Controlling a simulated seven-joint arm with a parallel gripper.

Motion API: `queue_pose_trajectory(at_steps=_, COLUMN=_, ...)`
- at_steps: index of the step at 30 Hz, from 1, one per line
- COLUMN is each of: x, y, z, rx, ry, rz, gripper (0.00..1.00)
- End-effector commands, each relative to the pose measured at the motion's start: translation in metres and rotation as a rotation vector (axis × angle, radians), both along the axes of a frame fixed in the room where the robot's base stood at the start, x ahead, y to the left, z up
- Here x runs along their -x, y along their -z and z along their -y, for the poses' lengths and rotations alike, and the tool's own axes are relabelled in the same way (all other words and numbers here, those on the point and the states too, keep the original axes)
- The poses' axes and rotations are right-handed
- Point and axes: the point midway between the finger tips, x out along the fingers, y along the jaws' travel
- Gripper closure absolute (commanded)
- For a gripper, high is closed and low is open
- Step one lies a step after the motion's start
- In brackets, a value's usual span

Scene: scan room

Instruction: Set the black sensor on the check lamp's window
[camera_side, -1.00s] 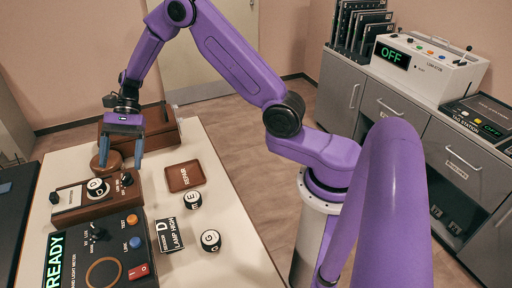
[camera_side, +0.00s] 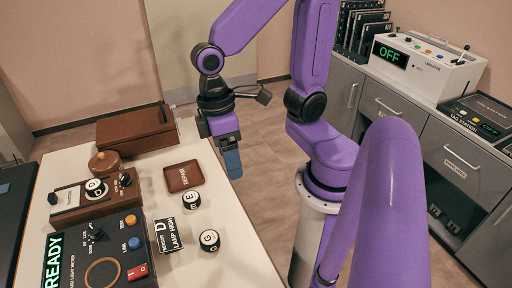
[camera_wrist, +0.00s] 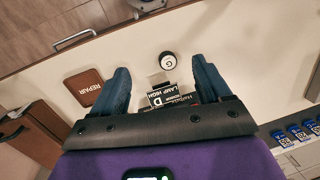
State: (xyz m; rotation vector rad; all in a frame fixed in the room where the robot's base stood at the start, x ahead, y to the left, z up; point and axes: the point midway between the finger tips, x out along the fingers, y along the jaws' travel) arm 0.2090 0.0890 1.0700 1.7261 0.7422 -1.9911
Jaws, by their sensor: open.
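A black round sensor with a white top lettered D (camera_side: 95,188) sits on a wooden box with a small dial, which looks like the check lamp (camera_side: 66,199), at the table's left in the side view. I cannot tell whether it covers a window there. Two similar black sensors, E (camera_side: 191,201) and G (camera_side: 209,240), stand on the bare table; G also shows in the wrist view (camera_wrist: 168,62). My gripper (camera_side: 231,166) hangs open above the table's right side, well apart from the lamp.
A card reading D, LAMP HIGH (camera_side: 168,235) stands beside the light meter (camera_side: 128,262), whose display reads READY. A brown REPAIR tray (camera_side: 184,176) is empty. A round wooden piece (camera_side: 104,164) and a wooden case (camera_side: 137,131) stand at the back.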

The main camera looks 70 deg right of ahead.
Motion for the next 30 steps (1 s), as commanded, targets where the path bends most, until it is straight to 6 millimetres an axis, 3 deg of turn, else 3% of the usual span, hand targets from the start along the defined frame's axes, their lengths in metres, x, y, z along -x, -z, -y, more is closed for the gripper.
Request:
queue_pose_trajectory(at_steps=3, x=0.023, y=-0.002, z=0.016, rx=-0.007, ry=-0.182, rz=0.08, gripper=0.23)
queue_pose_trajectory(at_steps=10, x=0.043, y=-0.002, z=0.034, rx=-0.015, ry=-0.39, rz=0.169, gripper=0.23)
queue_pose_trajectory(at_steps=30, x=0.045, y=-0.001, z=0.036, rx=-0.016, ry=-0.421, rz=0.182, gripper=0.23)
